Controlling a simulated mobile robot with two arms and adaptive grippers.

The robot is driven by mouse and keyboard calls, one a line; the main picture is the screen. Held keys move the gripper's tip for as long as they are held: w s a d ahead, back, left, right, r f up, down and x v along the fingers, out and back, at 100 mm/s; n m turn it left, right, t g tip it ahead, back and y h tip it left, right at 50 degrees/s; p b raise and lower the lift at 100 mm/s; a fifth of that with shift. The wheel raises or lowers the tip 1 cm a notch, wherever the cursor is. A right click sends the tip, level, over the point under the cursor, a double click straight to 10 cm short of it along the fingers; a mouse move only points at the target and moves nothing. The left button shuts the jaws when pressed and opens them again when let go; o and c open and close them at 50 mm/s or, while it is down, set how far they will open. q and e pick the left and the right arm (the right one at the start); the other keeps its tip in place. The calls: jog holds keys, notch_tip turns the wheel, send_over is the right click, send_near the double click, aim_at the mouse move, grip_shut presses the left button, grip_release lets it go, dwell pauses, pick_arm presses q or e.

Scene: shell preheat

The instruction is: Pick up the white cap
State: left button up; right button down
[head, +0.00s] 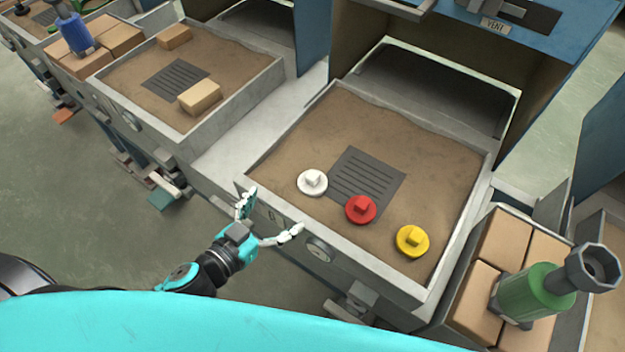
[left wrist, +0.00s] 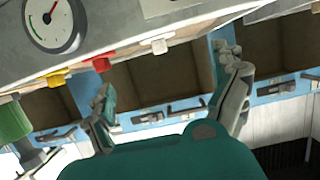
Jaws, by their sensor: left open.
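The white cap (head: 312,182) is a round disc with a raised block on top. It sits on the brown sand in the near tray (head: 262,215), at the left edge of a dark slotted grate. A red cap (head: 361,209) and a yellow cap (head: 412,241) sit to its right. My left gripper (head: 272,217) is open and empty in front of the tray's front wall, apart from the white cap. In the left wrist view the white cap (left wrist: 160,46) shows above the tray edge, between the two open fingers (left wrist: 168,92). My right gripper is not in view.
A gauge (head: 320,249) is on the tray's front wall, close to my left gripper. A green cylinder (head: 535,297) with a grey end stands on bricks at the right. Another tray (head: 232,102) with two blocks stands at the left. Blue housings rise behind.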

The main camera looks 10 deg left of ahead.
aim_at(309, 181)
pick_arm(q)
jog(key=p+x, duration=0.1)
jog(key=x, duration=0.8)
jog(key=shift+w+d+f, duration=0.1)
jog(key=shift+w+d, duration=0.05)
jog(key=shift+w, duration=0.15)
jog(key=x, duration=0.4)
jog(key=shift+w+d+p, duration=0.15)
jog(key=shift+p, duration=0.25)
jog(key=shift+w+d+f, duration=0.1)
jog(key=shift+w+d, duration=0.05)
jog(key=shift+w, duration=0.1)
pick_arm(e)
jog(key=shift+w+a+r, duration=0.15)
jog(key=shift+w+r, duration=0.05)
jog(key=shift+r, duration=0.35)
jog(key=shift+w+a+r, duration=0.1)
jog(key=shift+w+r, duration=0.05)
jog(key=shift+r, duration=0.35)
pick_arm(q)
jog(key=c, duration=1.7)
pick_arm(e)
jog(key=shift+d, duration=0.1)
